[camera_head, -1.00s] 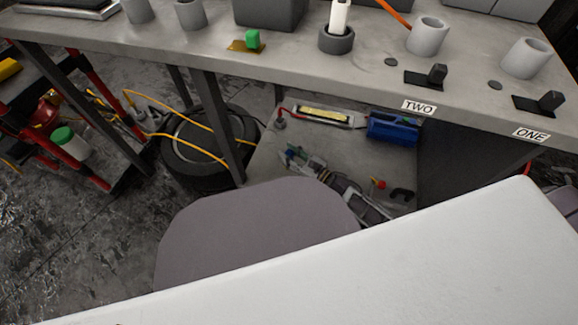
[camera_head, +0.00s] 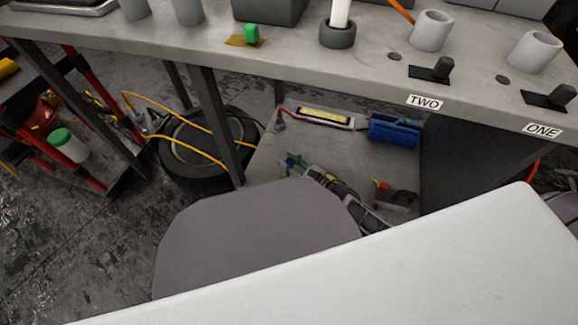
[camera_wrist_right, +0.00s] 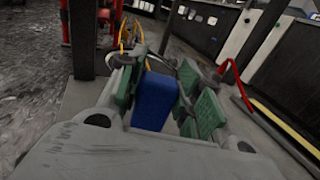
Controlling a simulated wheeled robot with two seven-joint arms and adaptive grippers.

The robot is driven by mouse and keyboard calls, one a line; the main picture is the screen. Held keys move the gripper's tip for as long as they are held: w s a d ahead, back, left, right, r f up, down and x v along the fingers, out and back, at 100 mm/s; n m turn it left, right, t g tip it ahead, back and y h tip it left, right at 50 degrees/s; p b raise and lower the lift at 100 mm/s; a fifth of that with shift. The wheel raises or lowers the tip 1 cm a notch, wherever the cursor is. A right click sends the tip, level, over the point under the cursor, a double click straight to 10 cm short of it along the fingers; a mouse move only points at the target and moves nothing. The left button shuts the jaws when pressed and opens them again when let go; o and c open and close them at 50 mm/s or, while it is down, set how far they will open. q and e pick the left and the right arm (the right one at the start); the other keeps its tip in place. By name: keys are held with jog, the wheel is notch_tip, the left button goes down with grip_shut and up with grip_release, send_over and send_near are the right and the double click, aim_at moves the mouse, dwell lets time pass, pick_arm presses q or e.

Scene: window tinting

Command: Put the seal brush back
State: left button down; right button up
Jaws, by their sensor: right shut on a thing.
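My right gripper (camera_head: 294,163) shows small in the head view, low over the grey lower shelf under the bench. In the right wrist view, my right gripper (camera_wrist_right: 163,78) has green-padded fingers closed around a blue block-like piece (camera_wrist_right: 154,101). I cannot tell whether this is the handle of the seal brush; no bristles can be made out. On the bench, a white upright piece (camera_head: 341,13) stands in a dark round holder (camera_head: 338,38). My left gripper is not in view.
The bench top (camera_head: 300,60) carries another grey cup (camera_head: 534,53), a green block (camera_head: 251,33) and black pieces near the labels TWO (camera_head: 425,102) and ONE (camera_head: 543,131). A blue case (camera_head: 395,129) lies on the lower shelf (camera_head: 262,160). A bench leg (camera_head: 218,125) stands left of my gripper.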

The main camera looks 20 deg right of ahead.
jog(key=shift+f+b, duration=0.35)
jog(key=shift+f, duration=0.55)
jog(key=shift+f, duration=0.1)
jog(key=o, duration=1)
jog(key=shift+o, duration=0.2)
jog(key=shift+s, duration=0.1)
jog(key=shift+s+d+p, duration=0.3)
jog(key=shift+s+d, duration=0.05)
jog(key=shift+s, duration=0.15)
jog(key=shift+p+v, duration=1.5)
jog(key=shift+v, duration=3.85)
jog(key=shift+w, duration=0.1)
